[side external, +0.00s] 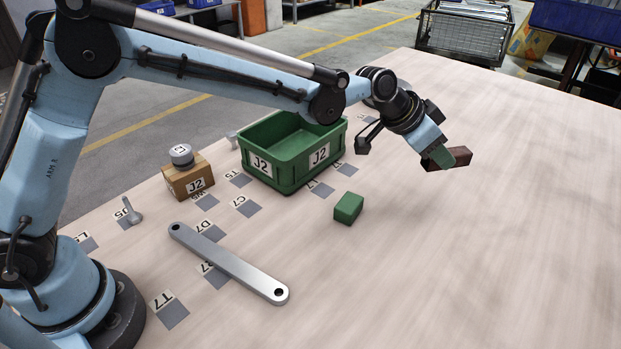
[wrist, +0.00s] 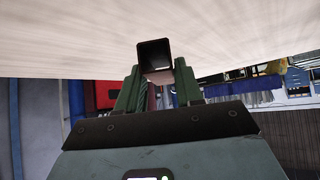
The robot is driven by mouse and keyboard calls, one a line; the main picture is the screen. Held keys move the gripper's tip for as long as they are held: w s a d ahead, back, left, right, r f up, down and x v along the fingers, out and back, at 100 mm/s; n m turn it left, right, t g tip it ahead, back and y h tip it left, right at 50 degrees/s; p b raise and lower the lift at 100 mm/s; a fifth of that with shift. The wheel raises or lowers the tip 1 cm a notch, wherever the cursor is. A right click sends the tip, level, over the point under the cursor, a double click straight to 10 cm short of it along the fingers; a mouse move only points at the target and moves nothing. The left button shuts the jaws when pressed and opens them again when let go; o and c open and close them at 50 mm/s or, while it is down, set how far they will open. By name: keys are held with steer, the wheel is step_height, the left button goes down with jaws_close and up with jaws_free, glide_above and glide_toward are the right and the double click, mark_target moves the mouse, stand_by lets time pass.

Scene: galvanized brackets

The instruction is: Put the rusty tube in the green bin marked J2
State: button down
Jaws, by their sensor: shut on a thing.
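The rusty tube (side external: 459,157) is a short dark reddish-brown square tube, held above the table at the right of the side external view. My gripper (side external: 437,156) is shut on it. In the wrist view the tube (wrist: 155,58) shows its dark open end between the two green fingers of my gripper (wrist: 158,88). The green bin marked J2 (side external: 290,149) stands on the table to the left of my gripper, with two J2 labels on its outside. The part of its inside that shows looks empty.
A cardboard box also marked J2 (side external: 188,181) carries a grey round part (side external: 181,155). A green block (side external: 348,208), a long metal link bar (side external: 228,262) and a small grey bracket (side external: 131,213) lie on the table. The right side of the table is clear.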

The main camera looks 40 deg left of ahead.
steer(key=a+n+t+y, duration=0.1)
steer(key=a+n+y, duration=0.25)
steer(key=a, duration=1.45)
steer(key=n+y, duration=0.2)
steer(key=n, duration=0.2)
glide_above(295, 144)
steer(key=s+d, duration=0.4)
steer(key=shift+t, duration=0.4)
steer(key=shift+w+a+f, duration=0.1)
steer(key=shift+f, duration=2.3)
steer(key=shift+w+a+f, duration=0.1)
steer(key=shift+f, duration=2.3)
steer(key=shift+f, duration=0.1)
steer(key=c, duration=0.7)
jaws_free()
steer(key=shift+c, duration=0.2)
